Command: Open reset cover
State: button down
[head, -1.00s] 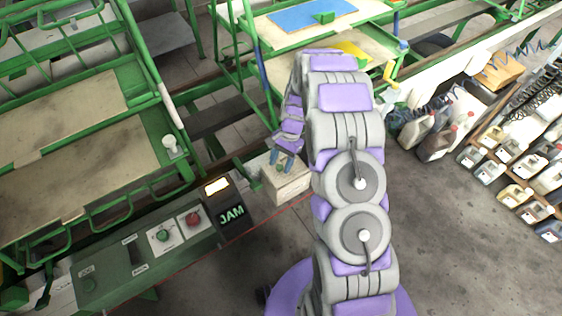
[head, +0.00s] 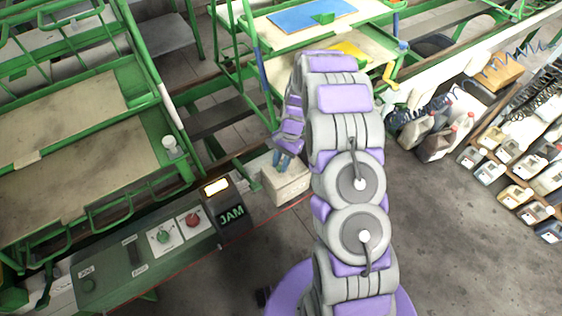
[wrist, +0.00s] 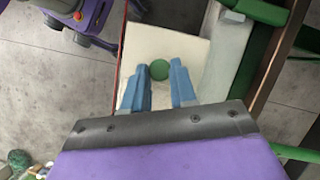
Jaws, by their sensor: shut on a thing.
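The cream box (head: 290,186) stands just right of the dark JAM panel in the head view. In the wrist view its pale square top, which I take for the reset cover (wrist: 183,48), lies beneath my gripper. A round green knob (wrist: 159,70) shows on this top. My gripper (wrist: 159,68) has its two blue fingers on either side of the knob, shut on it. In the head view my gripper (head: 284,163) is at the top of the box, and the fingertips partly hide the knob. I cannot tell whether the cover is raised.
A green control console (head: 150,250) with a red button (head: 193,220) and a green button (head: 163,237) runs left of the box. Green-framed tables (head: 75,190) stand left and behind. Jugs (head: 440,137) stand right; open floor lies in front of them.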

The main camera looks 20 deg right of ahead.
aim_at(292, 166)
jog(key=shift+w+d+p, duration=0.25)
jog(key=shift+w+d, duration=0.05)
jog(key=shift+d, duration=0.5)
jog(key=shift+w+d+p, duration=0.25)
jog(key=shift+d, duration=0.5)
jog(key=shift+w+d+p, duration=0.25)
jog(key=shift+w+d, duration=0.05)
jog(key=shift+d, duration=0.5)
jog(key=c, duration=0.9)
grip_release()
jog(key=shift+a, duration=0.15)
jog(key=p+v, duration=0.3)
jog(key=v, duration=1.4)
jog(key=shift+r, duration=0.15)
